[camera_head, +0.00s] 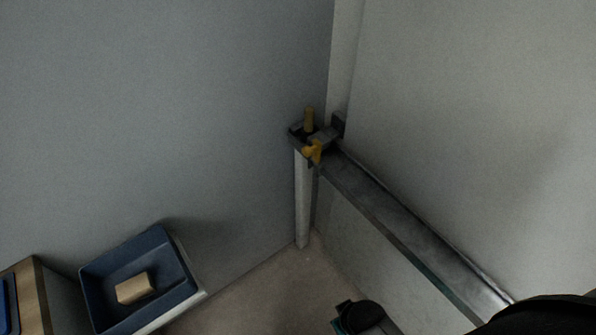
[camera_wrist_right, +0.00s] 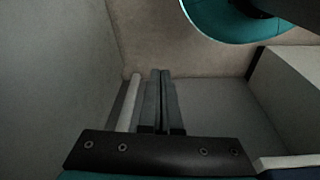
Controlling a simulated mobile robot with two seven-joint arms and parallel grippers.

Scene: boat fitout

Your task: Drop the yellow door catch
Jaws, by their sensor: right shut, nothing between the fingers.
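I cannot tell which way the catch is set. My right gripper (camera_wrist_right: 160,74) shows in the wrist view with its two fingers together and nothing between them. The catch is not visible in that view. My left gripper is not in view.
A blue bin (camera_head: 178,284) holding a tan block (camera_head: 135,288) stands at lower left, beside a wooden-edged surface (camera_head: 38,290). Walls close in behind the rail and at left. The floor (camera_head: 270,285) between bin and rail is clear.

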